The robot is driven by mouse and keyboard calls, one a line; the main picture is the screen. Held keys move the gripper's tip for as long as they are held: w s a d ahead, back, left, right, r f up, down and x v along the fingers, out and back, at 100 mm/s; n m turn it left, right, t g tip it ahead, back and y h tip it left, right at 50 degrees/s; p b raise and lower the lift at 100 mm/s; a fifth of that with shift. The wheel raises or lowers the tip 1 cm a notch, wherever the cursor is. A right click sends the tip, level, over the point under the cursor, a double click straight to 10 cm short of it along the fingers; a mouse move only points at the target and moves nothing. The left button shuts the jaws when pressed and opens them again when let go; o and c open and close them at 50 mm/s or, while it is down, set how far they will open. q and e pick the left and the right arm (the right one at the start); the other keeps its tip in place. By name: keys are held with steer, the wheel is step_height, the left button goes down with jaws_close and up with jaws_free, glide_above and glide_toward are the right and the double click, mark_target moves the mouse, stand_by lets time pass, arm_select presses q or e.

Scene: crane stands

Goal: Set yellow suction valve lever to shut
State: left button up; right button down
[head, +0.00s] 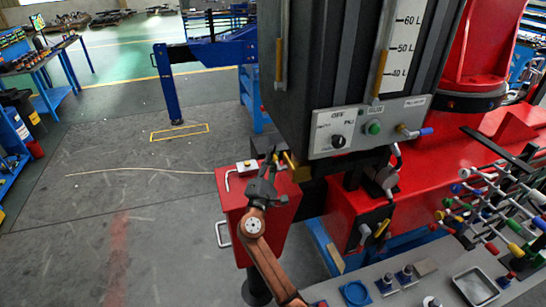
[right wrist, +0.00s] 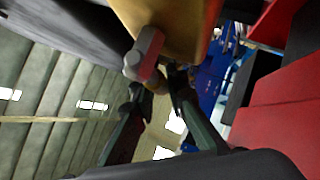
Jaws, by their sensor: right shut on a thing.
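My right gripper (head: 272,160) reaches up from below to the brass-yellow valve (head: 296,168), beside the lower left corner of the dark cabinet. It is shut on what looks like the yellow lever, mostly hidden between its fingers. In the right wrist view the fingertips (right wrist: 163,78) are close together under a large yellow-brass surface (right wrist: 180,28). A short reddish stub with a grey tip (right wrist: 146,55) overlaps them there. The lever's exact angle cannot be told. My left gripper is not in view.
A grey control panel (head: 355,135) with a green button and a blue-handled lever (head: 420,132) sits just right. A red box (head: 262,225) stands below my gripper. Another yellow-handled lever (head: 382,228) is lower right. A rack of coloured knobs (head: 495,205) is at right.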

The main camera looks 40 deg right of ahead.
steer(key=c, duration=1.9)
jaws_free()
steer(key=shift+s, duration=0.1)
steer(key=v, duration=1.2)
